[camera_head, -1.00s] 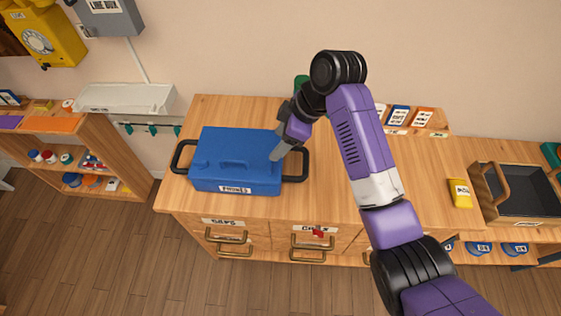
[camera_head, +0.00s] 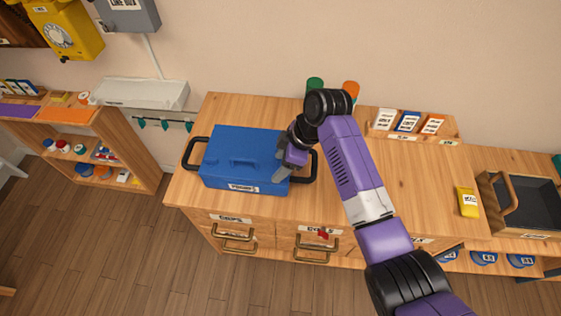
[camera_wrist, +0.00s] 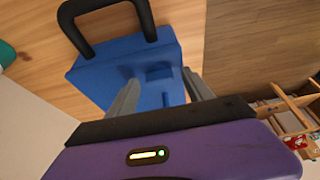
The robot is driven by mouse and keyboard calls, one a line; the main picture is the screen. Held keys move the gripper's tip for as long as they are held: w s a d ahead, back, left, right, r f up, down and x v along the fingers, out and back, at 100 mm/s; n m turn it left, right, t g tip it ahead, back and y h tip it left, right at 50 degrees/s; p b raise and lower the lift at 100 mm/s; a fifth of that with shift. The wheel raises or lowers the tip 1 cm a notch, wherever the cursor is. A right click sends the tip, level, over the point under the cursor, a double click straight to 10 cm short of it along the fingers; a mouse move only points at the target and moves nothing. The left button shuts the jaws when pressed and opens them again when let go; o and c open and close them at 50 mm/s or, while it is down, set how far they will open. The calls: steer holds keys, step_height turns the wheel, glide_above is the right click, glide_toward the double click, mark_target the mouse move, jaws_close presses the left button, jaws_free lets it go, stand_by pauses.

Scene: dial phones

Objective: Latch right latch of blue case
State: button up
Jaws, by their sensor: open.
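The blue case (camera_head: 240,160) lies closed-looking on the wooden counter, with a "PHONES" label on its front and a black handle at each end. My gripper (camera_head: 281,176) is over the right end of the case, near the right black handle (camera_head: 308,165). In the wrist view the blue case (camera_wrist: 115,70) fills the middle, and my gripper (camera_wrist: 165,97) is open with its two grey fingers on either side of a small raised blue block (camera_wrist: 160,73), likely the right latch. I cannot tell whether the fingers touch it. In the head view my gripper hides the right latch area.
The wooden counter (camera_head: 420,190) has free room to the right of my arm. A card holder (camera_head: 408,124) and green and orange cylinders stand at the back. A yellow packet (camera_head: 467,201) and a dark tray (camera_head: 525,203) are at the right. Drawers with brass handles are below.

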jaws_close()
steer(key=shift+r+m, duration=0.15)
steer(key=shift+m, duration=0.15)
steer(key=shift+s+a+m+t+p, duration=0.1)
steer(key=shift+m+t+p, duration=0.5)
steer(key=shift+m+p, duration=0.6)
steer(key=m+t, duration=0.1)
steer(key=m, duration=0.1)
steer(key=m+h, duration=0.1)
steer(key=m, duration=0.2)
steer(key=shift+s+m+t+p, duration=0.1)
steer(key=shift+m+t+p, duration=0.2)
steer(key=shift+t, duration=0.1)
steer(key=m+h, duration=0.1)
steer(key=m, duration=0.1)
steer(key=m+t+h, duration=0.1)
steer(key=m, duration=0.2)
steer(key=shift+a, duration=0.2)
steer(key=shift+a+m+h, duration=0.1)
steer(key=shift+m+h, duration=0.6)
steer(key=shift+m, duration=1.4)
